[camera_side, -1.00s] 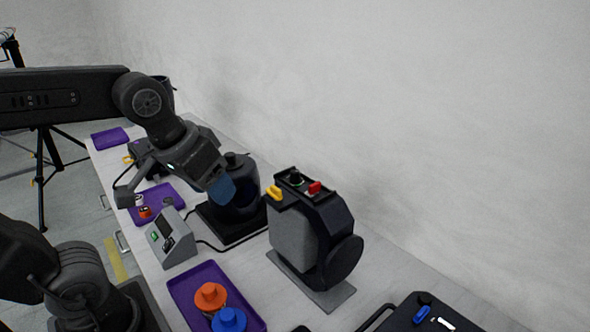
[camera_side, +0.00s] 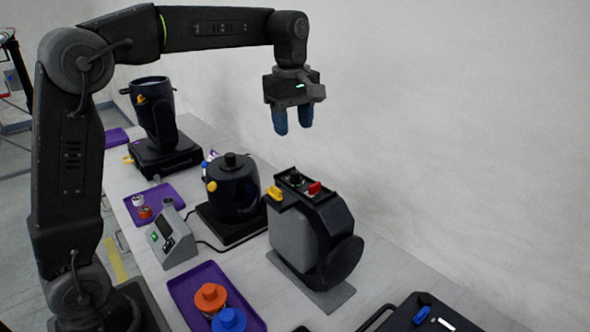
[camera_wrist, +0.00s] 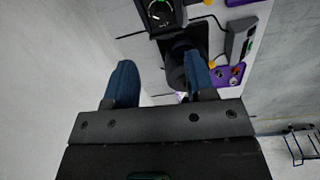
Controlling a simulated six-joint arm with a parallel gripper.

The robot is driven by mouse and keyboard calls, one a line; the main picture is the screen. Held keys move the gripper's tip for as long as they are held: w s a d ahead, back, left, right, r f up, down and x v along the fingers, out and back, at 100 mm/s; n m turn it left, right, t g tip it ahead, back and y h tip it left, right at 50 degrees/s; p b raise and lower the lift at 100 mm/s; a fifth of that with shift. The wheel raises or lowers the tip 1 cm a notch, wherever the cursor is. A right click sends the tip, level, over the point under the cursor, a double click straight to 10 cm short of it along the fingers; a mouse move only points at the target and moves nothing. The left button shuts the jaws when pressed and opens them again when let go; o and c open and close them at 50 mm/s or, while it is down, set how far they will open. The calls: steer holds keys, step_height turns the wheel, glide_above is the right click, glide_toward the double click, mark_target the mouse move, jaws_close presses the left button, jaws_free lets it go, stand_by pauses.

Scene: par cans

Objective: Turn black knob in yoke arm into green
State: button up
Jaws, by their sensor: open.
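A grey-and-black unit (camera_side: 322,240) stands upright on a flat plate on the table in the side view. The black knob (camera_side: 296,179) is on its top panel between a yellow lever and a red one. In the wrist view the knob (camera_wrist: 159,13) shows a green mark around it near the top edge; its exact setting is too small to read. My gripper (camera_side: 293,130) hangs above the unit, blue fingers pointing down, apart and empty. In the wrist view my gripper (camera_wrist: 160,68) shows both fingers spread, clear of the knob.
A black can (camera_side: 234,190) on a base stands left of the unit, a taller can (camera_side: 153,110) farther back. A grey control box (camera_side: 172,240), purple tray (camera_side: 190,290) with orange and blue knobs, and black case (camera_side: 425,315) stand nearby. The wall is behind.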

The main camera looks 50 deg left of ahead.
mark_target(295, 172)
steer(key=f, duration=1.1)
steer(key=shift+w+f, duration=0.2)
steer(key=c, duration=0.9)
